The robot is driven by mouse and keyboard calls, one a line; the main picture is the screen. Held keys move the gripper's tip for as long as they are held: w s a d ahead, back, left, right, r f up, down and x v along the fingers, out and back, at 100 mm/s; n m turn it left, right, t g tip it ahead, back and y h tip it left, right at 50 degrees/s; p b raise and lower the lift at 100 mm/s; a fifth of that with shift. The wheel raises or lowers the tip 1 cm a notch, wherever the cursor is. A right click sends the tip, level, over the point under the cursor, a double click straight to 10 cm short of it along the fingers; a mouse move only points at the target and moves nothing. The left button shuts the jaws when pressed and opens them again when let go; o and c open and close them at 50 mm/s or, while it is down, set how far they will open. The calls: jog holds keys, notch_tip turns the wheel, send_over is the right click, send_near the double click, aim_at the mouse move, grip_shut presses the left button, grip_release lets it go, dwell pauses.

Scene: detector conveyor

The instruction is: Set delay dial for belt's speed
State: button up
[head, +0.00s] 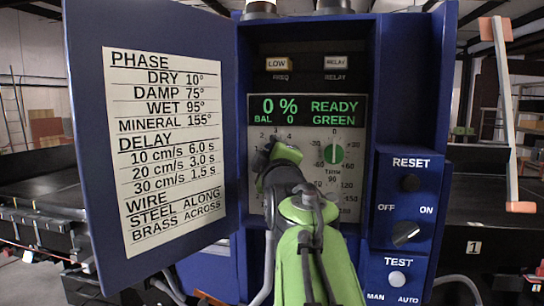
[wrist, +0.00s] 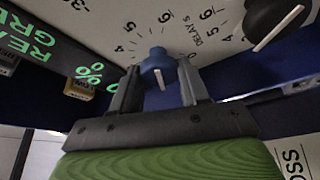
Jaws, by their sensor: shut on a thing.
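The detector's control panel (head: 257,205) faces me inside a blue cabinet. My gripper (wrist: 158,90) has its fingers on either side of a blue knob (wrist: 157,64) and is shut on it. The knob's white mark points down in the wrist view. Numbers ring it, and the print "DELAY s" (wrist: 208,40) lies to its right, between it and a black knob (wrist: 276,22). In the head view, my gripper (head: 271,160) covers the upper left dial, hiding the knob. A card (head: 166,150) lists delays: 10 cm/s 6.0 s, 20 cm/s 3.0 s, 30 cm/s 1.5 s.
The display (head: 306,110) reads 0 %, BAL 0, READY GREEN. RESET, an OFF/ON knob (head: 405,233) and a TEST button (head: 397,279) sit further right. The open door (head: 85,100) stands at left.

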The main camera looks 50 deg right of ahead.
jog(key=shift+n, duration=0.3)
jog(key=o, duration=1)
jog(key=b+v, duration=0.4)
jog(key=v, duration=1.2)
jog(key=shift+b, duration=0.3)
jog(key=shift+r, duration=0.1)
